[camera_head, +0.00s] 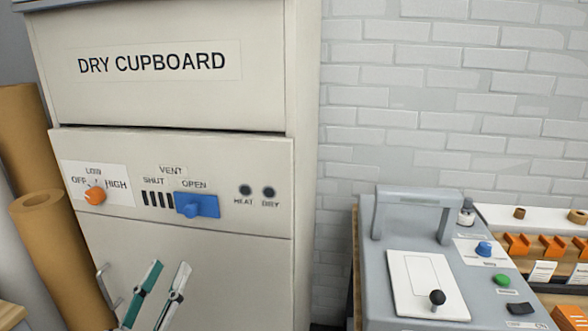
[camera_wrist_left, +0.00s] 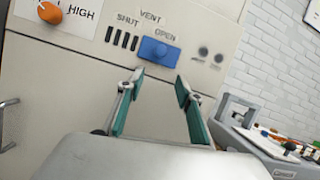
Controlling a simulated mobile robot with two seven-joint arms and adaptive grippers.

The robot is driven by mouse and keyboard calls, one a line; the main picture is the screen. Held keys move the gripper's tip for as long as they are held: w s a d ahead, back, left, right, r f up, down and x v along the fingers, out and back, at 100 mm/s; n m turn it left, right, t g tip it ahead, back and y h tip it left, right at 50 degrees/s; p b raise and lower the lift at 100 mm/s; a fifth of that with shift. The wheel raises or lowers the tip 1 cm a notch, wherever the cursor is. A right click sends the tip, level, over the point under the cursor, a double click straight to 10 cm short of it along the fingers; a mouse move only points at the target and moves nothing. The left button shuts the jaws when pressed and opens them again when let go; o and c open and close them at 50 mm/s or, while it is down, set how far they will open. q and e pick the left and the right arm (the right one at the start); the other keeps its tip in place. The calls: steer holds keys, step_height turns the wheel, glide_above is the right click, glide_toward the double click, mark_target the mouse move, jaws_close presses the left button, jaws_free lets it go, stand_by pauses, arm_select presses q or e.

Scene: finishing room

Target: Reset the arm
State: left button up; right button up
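My left gripper (camera_head: 169,268) stands in front of the lower door of the dry cupboard (camera_head: 200,270), below the vent slider. Its two teal-lined fingers are apart, with nothing between them. In the left wrist view the open fingers (camera_wrist_left: 159,80) point up toward the blue vent slider (camera_wrist_left: 159,52), apart from it. The blue slider (camera_head: 197,205) sits at the OPEN end of its slot, with the dark slats bare on the SHUT side. The orange knob (camera_head: 95,196) is left of it, marked OFF, LOW and HIGH. My right gripper is not in view.
Brown rolls (camera_head: 40,220) stand left of the cupboard, near its door handle (camera_head: 108,285). A grey machine with a frame (camera_head: 418,194) and a black-knobbed lever (camera_head: 437,297) stands at right. Beside it is a rack with orange holders (camera_head: 552,246).

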arm_select(q)
step_height(320, 180, down, 20)
steer(key=s+d+n+g, duration=0.2)
steer(key=n+g, duration=0.3)
steer(key=n, duration=1.1)
steer(key=s+d+f+n+g, duration=0.1)
steer(key=s+f+n+g, duration=0.1)
steer(key=s+f+n, duration=0.2)
steer(key=s+d+f+n+g, duration=0.2)
steer(key=s+f+n, duration=0.2)
steer(key=f, duration=0.5)
steer(key=s+d+f+n+g+h, duration=0.1)
steer(key=s+d+f+n+g, duration=0.1)
steer(key=f+n, duration=0.5)
steer(key=shift+s+d+g, duration=0.25)
steer(key=shift+s+g, duration=0.15)
steer(key=shift+s, duration=0.5)
steer(key=shift+r, duration=0.1)
